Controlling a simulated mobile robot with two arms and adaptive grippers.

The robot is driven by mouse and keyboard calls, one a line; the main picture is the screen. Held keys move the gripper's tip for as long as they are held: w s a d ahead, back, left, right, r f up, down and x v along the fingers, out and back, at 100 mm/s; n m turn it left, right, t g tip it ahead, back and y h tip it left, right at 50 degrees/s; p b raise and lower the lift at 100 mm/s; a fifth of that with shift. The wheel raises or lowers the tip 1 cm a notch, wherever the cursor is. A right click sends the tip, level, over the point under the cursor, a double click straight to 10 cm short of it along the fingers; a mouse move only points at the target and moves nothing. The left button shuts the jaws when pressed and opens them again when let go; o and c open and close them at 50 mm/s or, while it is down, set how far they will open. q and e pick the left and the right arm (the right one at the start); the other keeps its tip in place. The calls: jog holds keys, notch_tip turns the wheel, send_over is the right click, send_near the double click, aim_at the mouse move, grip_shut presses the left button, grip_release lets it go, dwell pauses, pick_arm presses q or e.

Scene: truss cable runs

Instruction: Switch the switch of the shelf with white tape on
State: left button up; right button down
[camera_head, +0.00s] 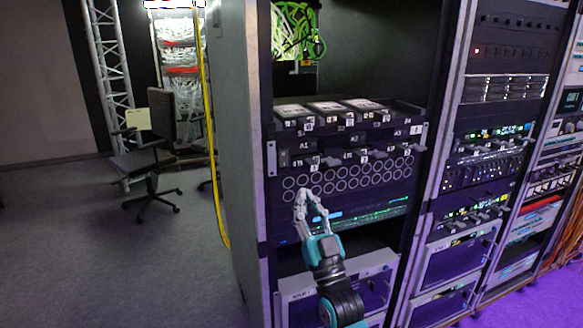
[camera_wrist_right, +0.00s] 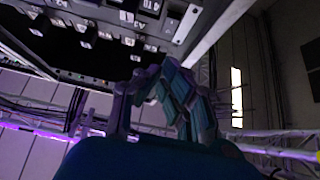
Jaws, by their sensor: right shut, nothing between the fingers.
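My right gripper (camera_head: 311,203) is shut and empty in front of the black rack, just below a panel with rows of round rings (camera_head: 350,178). In the right wrist view the gripper (camera_wrist_right: 146,92) is below the dark underside of the shelves. A shelf with small white-numbered switch units (camera_head: 362,153) is above the ring panel. A small white piece, perhaps the tape, is at the right end of the upper shelf (camera_head: 417,129). A pale strip (camera_wrist_right: 187,22) also shows in the right wrist view. I cannot tell the switch positions. My left gripper is out of view.
A lit unit (camera_head: 362,216) and a pale framed unit (camera_head: 375,266) sit below the ring panel. More racks (camera_head: 490,145) stand to the right. A yellow cable (camera_head: 211,150) runs down the left side. An office chair (camera_head: 150,155) stands on the open floor at left.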

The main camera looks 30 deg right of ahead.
aim_at(286, 154)
jog(key=w+r, duration=0.1)
jog(key=w, duration=0.1)
jog(key=w+d+r+p, duration=0.1)
jog(key=w, duration=0.2)
jog(key=w+d+r+p, duration=0.1)
jog(key=w, duration=0.2)
jog(key=shift+w, duration=0.2)
jog(key=f+b, duration=0.1)
jog(key=b, duration=0.2)
jog(key=shift+w+d+t+h, duration=0.1)
jog(key=shift+w+t+h, duration=0.2)
jog(key=shift+r+p, duration=0.3)
jog(key=shift+r, duration=0.1)
